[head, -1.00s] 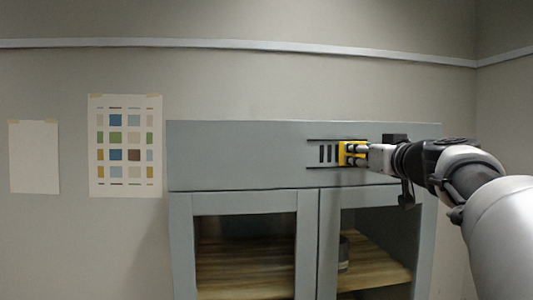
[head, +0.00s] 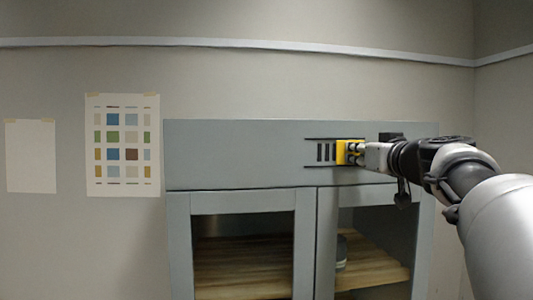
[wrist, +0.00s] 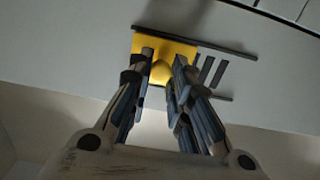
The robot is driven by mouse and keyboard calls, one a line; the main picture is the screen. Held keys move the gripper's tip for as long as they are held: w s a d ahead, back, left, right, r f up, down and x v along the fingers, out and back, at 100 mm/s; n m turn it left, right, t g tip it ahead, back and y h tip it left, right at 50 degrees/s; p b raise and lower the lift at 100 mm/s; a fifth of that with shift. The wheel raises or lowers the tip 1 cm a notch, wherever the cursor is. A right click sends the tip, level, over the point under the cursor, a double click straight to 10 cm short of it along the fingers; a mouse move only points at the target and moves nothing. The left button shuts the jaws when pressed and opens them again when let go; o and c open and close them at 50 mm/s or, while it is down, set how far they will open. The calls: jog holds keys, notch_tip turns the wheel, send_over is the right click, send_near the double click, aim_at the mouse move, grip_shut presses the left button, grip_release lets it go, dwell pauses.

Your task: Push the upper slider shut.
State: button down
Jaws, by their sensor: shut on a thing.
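The upper slider is a yellow plate (head: 342,152) between two dark horizontal rails on the grey panel above the cabinet doors. To its left, several dark vertical slots (head: 325,152) show uncovered. In the wrist view the yellow slider (wrist: 150,44) has a rounded yellow knob (wrist: 162,71) between my fingers. My gripper (head: 357,152) reaches in from the right and is shut on the knob. The fingers stand on both sides of it in the wrist view (wrist: 163,68). The part of the slider behind the fingers is hidden.
Below the panel (head: 230,150) are two framed cabinet doors, with wooden shelves (head: 245,265) behind them and a grey jar (head: 341,252) on the right. A colour chart (head: 122,145) and a blank sheet (head: 31,156) hang on the left wall. The space before the panel's left part is clear.

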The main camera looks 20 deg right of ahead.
jog(key=a, duration=0.2)
jog(key=w+a+b, duration=0.1)
jog(key=a, duration=0.1)
jog(key=a+b, duration=0.1)
jog(key=a, duration=0.1)
jog(key=shift+w+a, duration=0.3)
jog(key=shift+d, duration=0.2)
jog(key=c, duration=1.5)
grip_release()
jog(key=shift+a, duration=0.3)
jog(key=shift+o, duration=0.2)
jog(key=shift+d, duration=0.15)
jog(key=shift+r, duration=0.1)
notch_tip(320, 180, up, 10)
